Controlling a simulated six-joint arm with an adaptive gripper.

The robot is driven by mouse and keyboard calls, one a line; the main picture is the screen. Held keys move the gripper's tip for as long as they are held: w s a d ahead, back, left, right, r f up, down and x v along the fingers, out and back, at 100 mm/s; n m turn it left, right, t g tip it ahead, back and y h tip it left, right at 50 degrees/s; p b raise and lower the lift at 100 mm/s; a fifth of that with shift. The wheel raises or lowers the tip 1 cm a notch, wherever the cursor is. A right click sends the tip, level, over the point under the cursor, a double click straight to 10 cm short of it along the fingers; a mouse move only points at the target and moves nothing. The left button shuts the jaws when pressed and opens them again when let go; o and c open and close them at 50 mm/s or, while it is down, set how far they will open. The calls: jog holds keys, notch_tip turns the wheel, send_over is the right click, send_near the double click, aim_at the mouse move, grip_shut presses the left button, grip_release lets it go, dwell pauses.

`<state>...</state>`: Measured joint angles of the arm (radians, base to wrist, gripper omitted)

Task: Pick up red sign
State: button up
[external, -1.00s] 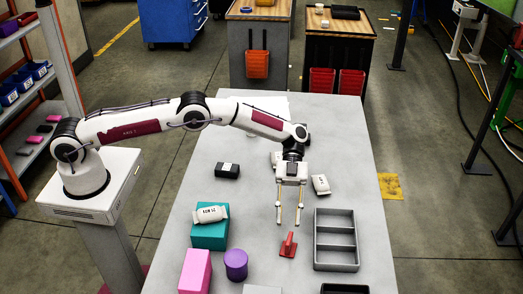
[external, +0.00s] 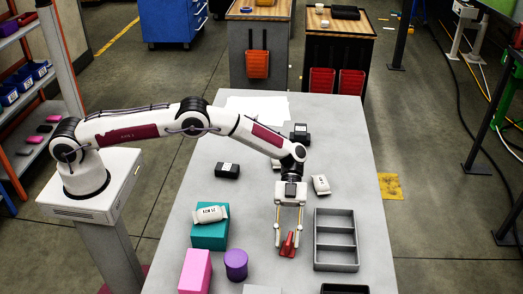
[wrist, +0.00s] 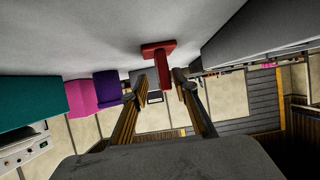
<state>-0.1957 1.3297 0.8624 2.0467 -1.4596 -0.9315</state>
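The red sign (external: 288,245) stands on the grey table, left of the grey compartment tray. It also shows in the wrist view (wrist: 160,56), with its flat red base and upright part ahead of the fingers. My gripper (external: 288,242) is open, with its two fingers apart on the left and right of the sign. In the wrist view the fingertips (wrist: 154,92) frame the sign's upright part, with a gap on either side. I cannot tell whether either finger touches it.
A grey compartment tray (external: 335,212) stands close to the right. A purple cylinder (external: 236,265), a pink block (external: 195,272) and a teal box (external: 209,237) bearing a white packet (external: 210,214) are at left. A black box (external: 228,170) and another white packet (external: 321,184) lie farther back.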

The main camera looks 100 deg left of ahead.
aim_at(287, 250)
jog(key=shift+d, duration=0.1)
jog(key=shift+x, duration=2.55)
jog(key=shift+w, duration=0.1)
grip_shut()
